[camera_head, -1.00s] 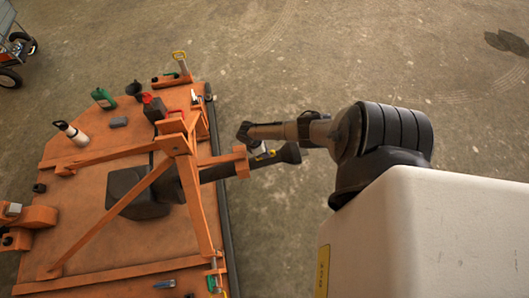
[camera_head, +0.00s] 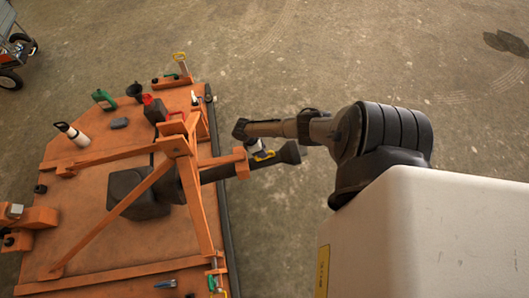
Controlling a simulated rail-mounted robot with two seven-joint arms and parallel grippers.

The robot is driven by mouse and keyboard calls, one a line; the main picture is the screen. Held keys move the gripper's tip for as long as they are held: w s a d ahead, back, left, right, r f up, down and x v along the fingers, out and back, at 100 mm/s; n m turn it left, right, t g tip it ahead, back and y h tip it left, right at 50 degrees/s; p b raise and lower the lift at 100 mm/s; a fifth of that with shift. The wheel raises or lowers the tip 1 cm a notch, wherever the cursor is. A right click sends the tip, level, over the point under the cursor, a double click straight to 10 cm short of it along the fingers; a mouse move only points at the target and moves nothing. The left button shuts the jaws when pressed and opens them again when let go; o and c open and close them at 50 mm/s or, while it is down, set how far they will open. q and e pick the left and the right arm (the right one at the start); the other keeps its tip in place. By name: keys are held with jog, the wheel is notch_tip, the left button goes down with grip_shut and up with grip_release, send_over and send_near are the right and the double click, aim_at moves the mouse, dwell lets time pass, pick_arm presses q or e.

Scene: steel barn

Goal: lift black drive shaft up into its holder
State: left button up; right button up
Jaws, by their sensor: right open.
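The black drive shaft (camera_head: 217,173) runs from a dark block on the orange platform out past its right edge, with a wider black end (camera_head: 289,153). An orange bracket (camera_head: 241,163), which looks like its holder, stands at the platform's edge by the shaft; I cannot tell how well the shaft is seated in it. My left gripper is out of view.
The orange platform (camera_head: 90,240) carries an orange frame (camera_head: 176,146) over the shaft. A white bottle (camera_head: 72,134), a green can (camera_head: 103,99) and a dark can with red (camera_head: 154,108) stand on it. Bare floor lies to the right. A wheeled cart (camera_head: 12,60) is at top left.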

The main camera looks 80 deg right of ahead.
jog(key=p+v, duration=0.2)
jog(key=v, duration=0.8)
jog(key=shift+w+r, duration=0.2)
jog(key=shift+r, duration=0.15)
